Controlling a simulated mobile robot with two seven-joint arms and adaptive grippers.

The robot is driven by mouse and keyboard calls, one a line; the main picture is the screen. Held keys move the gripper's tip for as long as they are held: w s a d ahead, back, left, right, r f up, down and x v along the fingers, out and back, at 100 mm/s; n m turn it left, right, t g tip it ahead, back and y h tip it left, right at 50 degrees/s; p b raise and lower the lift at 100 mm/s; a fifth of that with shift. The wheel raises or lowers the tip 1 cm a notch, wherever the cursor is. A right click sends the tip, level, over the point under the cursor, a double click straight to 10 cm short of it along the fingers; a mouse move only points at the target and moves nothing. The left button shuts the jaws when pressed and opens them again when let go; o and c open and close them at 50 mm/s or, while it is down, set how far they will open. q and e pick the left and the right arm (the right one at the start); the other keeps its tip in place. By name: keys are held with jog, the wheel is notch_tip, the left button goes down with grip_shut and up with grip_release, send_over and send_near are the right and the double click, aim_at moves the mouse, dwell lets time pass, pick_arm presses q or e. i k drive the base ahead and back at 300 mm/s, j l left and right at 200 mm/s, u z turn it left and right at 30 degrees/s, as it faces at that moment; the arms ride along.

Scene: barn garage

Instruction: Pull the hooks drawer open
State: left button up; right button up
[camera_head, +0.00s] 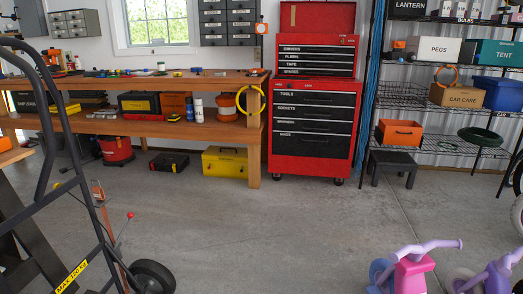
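No drawer label that I can clearly read as "hooks" shows. A dark small-drawer cabinet (228,22) hangs on the wall right of the window, and its labels are too small to read. A grey small-drawer cabinet (76,22) hangs at the upper left, also with unreadable labels. The red tool chest (314,120) stands at the back centre with several black labelled drawers, such as tools and sockets; its lowest labels are blurred. All these drawers look shut. The chest's top lid is raised. Neither of my grippers is in view.
A wooden workbench (160,82) stands along the back wall, left of the chest. A black hand truck (75,150) blocks the left foreground. Purple and pink ride-on toys (412,268) stand at the lower right. The concrete floor (240,225) between is clear.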

aim_at(217, 15)
jog(key=i+u, duration=0.1)
jog(key=i, duration=1.65)
jog(key=i+u, duration=0.1)
jog(key=i, duration=0.45)
jog(key=i+l+u, duration=0.15)
jog(key=i, duration=0.4)
jog(key=i+l+u, duration=0.1)
jog(key=i, duration=0.4)
jog(key=i+l+u, duration=0.35)
jog(key=i, duration=0.25)
